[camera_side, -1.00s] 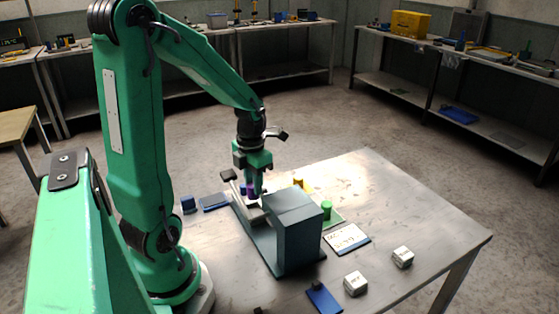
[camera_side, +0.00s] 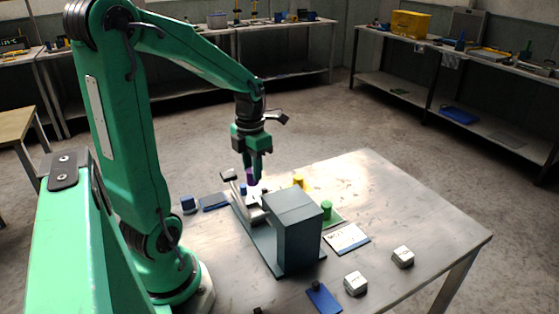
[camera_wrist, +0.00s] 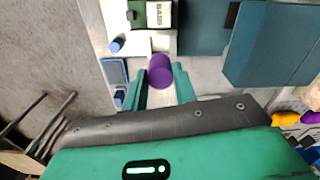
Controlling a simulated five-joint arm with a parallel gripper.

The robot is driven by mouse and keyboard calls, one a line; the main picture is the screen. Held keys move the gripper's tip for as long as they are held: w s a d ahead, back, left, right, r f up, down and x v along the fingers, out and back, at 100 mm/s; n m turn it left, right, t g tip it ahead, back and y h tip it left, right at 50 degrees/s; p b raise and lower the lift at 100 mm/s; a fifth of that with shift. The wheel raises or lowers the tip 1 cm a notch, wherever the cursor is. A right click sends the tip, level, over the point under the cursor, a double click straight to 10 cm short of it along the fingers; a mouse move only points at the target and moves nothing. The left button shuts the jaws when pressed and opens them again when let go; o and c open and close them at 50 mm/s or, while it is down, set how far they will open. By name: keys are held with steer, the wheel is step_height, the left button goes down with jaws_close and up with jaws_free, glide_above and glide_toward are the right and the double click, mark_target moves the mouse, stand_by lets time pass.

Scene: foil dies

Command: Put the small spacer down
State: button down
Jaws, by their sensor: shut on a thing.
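A purple cylinder (camera_side: 251,177), which looks like the small spacer, is between the green fingers of my gripper (camera_side: 258,172). The fixture's tall block (camera_wrist: 275,45) stands to the right there. A small blue cylinder (camera_side: 243,190) is just left of and below the purple one, apart from it.
A white card (camera_side: 347,238), two white blocks (camera_side: 355,284) (camera_side: 402,257) and a blue plate (camera_side: 323,298) lie to the right and front.

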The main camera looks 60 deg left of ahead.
steer(key=shift+w, duration=0.1)
steer(key=w+d+f+m, duration=0.1)
steer(key=w+d+m, duration=0.8)
steer(key=w+d, duration=0.5)
steer(key=w+a+f, duration=0.1)
steer(key=a+f, duration=0.1)
steer(key=a, duration=0.2)
steer(key=w+a+f, duration=0.1)
steer(key=a+f, duration=0.2)
steer(key=a, duration=0.1)
steer(key=w+a+f, duration=0.1)
steer(key=a+f, duration=0.1)
steer(key=a, duration=0.2)
steer(key=shift+w+a+f, duration=0.15)
steer(key=shift+w+a, duration=0.15)
steer(key=shift+a, duration=0.05)
steer(key=shift+f, duration=2)
steer(key=shift+f, duration=0.1)
steer(key=c, duration=1.1)
jaws_free()
